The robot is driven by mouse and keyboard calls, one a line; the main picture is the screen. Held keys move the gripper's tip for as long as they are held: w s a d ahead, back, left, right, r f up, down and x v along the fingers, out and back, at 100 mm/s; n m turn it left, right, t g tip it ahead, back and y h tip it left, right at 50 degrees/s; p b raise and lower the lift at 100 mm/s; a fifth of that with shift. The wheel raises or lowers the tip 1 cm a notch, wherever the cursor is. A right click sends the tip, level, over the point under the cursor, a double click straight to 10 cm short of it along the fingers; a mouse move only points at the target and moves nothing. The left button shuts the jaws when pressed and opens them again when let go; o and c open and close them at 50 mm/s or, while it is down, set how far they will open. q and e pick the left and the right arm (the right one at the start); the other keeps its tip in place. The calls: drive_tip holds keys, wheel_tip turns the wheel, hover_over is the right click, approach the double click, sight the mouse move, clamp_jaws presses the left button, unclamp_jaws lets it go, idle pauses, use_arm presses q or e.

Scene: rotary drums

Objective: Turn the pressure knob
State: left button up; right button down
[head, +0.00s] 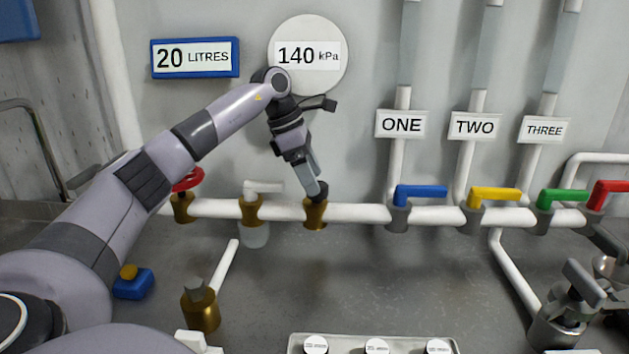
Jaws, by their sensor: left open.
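The pressure knob (317,190) is a small dark knob on top of a brass fitting (315,213) in the white horizontal pipe. It is partly hidden by my left gripper (314,188), which comes down from above with its fingertips at the knob. The gripper is open; I cannot tell whether its fingers touch the knob. The round pressure sign (309,38) above reads 140 kPa, and my wrist overlaps its lower left edge. My right gripper does not show.
A red handwheel (187,180) and a white tap (263,187) sit left of the knob. Blue (421,194), yellow (495,197), green (562,198) and red (609,194) levers stand to the right. A tray (300,342) with white-topped items is at the front. The counter below the pipe's middle is clear.

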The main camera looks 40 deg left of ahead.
use_arm(q)
drive_tip(key=shift+x, duration=1)
drive_tip(key=c, duration=1)
